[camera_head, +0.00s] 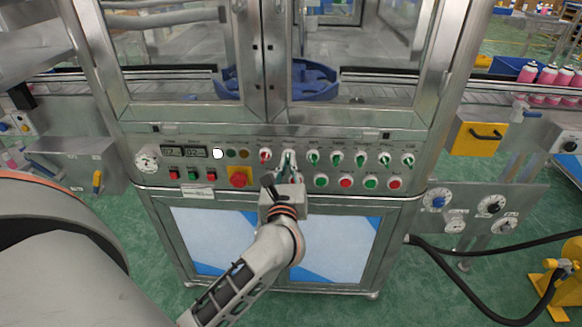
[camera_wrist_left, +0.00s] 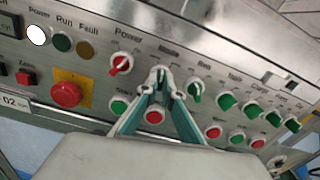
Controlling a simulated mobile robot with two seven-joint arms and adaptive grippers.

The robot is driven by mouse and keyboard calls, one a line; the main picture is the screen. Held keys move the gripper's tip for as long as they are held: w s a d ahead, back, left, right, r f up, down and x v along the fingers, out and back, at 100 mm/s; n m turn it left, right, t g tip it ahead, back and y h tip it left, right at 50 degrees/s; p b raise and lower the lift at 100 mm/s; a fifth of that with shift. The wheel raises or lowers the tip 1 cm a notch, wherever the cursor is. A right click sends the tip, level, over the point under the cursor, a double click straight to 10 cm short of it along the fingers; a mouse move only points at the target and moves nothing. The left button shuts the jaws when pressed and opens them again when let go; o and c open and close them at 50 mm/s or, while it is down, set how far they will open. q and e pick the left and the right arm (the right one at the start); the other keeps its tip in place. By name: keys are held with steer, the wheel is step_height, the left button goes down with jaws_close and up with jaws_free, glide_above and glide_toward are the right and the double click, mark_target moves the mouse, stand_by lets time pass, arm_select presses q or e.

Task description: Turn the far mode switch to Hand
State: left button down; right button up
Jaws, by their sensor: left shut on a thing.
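The control panel (camera_head: 210,137) runs across the front of the steel machine. My left gripper (camera_head: 288,160) reaches up to its upper row of switches. In the left wrist view, the fingertips (camera_wrist_left: 161,77) are closed around the mode switch (camera_wrist_left: 161,74), just under a blurred label that seems to read Mode. The fingers hide most of this switch, so I cannot tell which position it points to. The red power switch (camera_wrist_left: 121,64) is just left of it, and a green-handled switch (camera_wrist_left: 194,92) is just right. My right gripper is not in view.
A red emergency stop (camera_head: 238,178) on a yellow plate is left of the gripper. Several green switches (camera_head: 337,158) continue right. Red and green push buttons (camera_head: 345,182) sit below. Glazed doors and a steel frame (camera_head: 445,60) rise above the panel.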

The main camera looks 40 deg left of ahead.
arm_select(q)
steer(key=n+b, duration=0.2)
steer(key=n, duration=0.2)
steer(key=shift+b, duration=0.4)
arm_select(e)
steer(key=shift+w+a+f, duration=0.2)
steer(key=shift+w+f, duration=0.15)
arm_select(q)
steer(key=shift+n, duration=0.3)
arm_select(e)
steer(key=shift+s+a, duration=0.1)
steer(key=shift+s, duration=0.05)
arm_select(q)
steer(key=c, duration=2.2)
jaws_free()
steer(key=v, duration=1.2)
steer(key=shift+s, duration=0.1)
